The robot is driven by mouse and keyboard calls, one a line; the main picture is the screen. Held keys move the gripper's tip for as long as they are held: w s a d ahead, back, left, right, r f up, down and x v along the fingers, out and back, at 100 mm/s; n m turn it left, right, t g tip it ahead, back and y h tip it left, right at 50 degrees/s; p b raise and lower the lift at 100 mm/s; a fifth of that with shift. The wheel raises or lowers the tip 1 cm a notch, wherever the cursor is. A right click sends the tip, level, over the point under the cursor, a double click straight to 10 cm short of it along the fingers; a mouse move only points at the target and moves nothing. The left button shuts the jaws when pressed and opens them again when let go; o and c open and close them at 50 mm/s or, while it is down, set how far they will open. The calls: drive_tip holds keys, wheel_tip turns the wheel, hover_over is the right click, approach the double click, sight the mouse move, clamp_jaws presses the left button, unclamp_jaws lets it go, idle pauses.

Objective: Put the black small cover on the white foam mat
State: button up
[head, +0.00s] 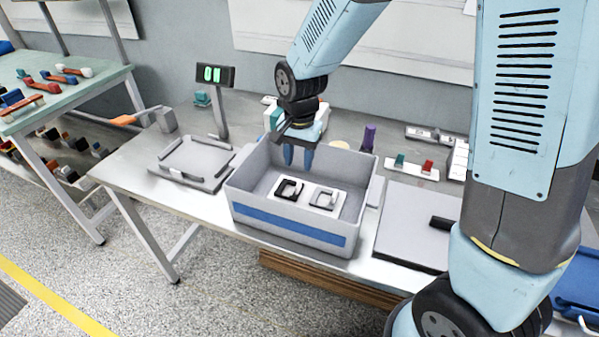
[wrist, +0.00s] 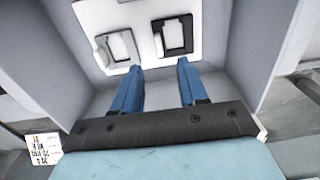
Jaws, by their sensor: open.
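A small black square frame-shaped piece, which looks like the black small cover (head: 281,186), lies on the white foam mat (head: 307,196) inside a grey bin. In the wrist view, the black cover (wrist: 187,32) is at the upper right of the white mat (wrist: 143,45), with a similar pale grey cover (wrist: 118,48) beside it on the left. My gripper (head: 298,159) hangs with its blue fingers pointing down over the back part of the bin, above the mat. Its two fingers (wrist: 155,84) are apart with nothing between them. The gap between the fingertips and the covers is hard to judge.
The grey bin (head: 290,238) has tall walls around the mat and a blue front stripe. A grey tray (head: 190,180) and a green display (head: 213,76) stand to its left. A flat grey panel (head: 405,240) with a black handle lies to its right.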

drive_tip(key=shift+r, duration=1.45)
drive_tip(key=shift+d, duration=0.1)
drive_tip(key=s+d+r+n+t, duration=0.2)
drive_tip(key=s+d+r, duration=0.1)
drive_tip(key=d+r, duration=1)
drive_tip(key=s+d+r+n+t, duration=0.1)
drive_tip(key=s+d+r+t, duration=0.2)
drive_tip(key=s+d+r, duration=0.4)
drive_tip(key=s+d, duration=0.5)
drive_tip(key=d, duration=0.1)
drive_tip(key=shift+n+t, duration=0.3)
drive_tip(key=shift+n, duration=0.1)
